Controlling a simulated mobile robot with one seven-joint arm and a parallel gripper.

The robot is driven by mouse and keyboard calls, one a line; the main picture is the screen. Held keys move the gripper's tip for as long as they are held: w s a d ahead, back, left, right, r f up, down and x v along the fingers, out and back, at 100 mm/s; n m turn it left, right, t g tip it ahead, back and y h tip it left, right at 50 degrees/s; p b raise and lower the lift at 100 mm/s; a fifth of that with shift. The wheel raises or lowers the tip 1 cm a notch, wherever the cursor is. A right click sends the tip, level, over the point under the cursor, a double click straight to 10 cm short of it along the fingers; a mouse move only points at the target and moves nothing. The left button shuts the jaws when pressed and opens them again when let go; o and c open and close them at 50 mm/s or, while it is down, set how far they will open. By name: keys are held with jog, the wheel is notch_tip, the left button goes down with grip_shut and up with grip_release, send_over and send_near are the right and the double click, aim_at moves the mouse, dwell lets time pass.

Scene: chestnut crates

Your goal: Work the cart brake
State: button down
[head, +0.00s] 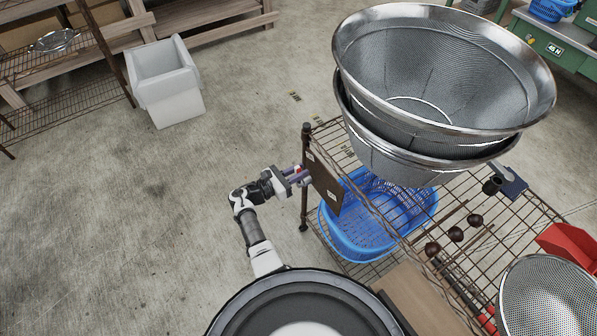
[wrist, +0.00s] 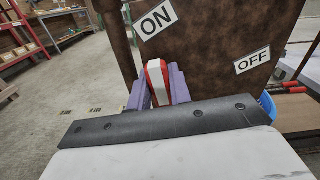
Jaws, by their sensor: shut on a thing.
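The brake lever (wrist: 157,80), red with a white face, sits between the purple fingers of my gripper (wrist: 158,88) in the wrist view. The gripper is shut on it. Behind it is the brown brake panel (wrist: 215,45), with an ON label (wrist: 158,18) just above the lever and an OFF label (wrist: 252,60) to the right. The lever's visible end is nearer ON. In the head view my gripper (head: 301,176) is at the left side of the panel (head: 323,183) on the wire cart (head: 400,212). The lever's pivot is hidden.
Nested metal strainers (head: 440,75) stand on the cart, with a blue basket (head: 330,232) on a lower level. Several dark round chestnuts (head: 456,234) lie on the cart's top. A white bin (head: 168,85) stands at upper left. The floor left of my arm is clear.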

jog(key=c, duration=1.3)
grip_release()
jog(key=shift+a, duration=0.1)
jog(key=b+v, duration=0.2)
jog(key=v, duration=1.1)
jog(key=shift+s+a, duration=0.25)
jog(key=shift+a, duration=0.05)
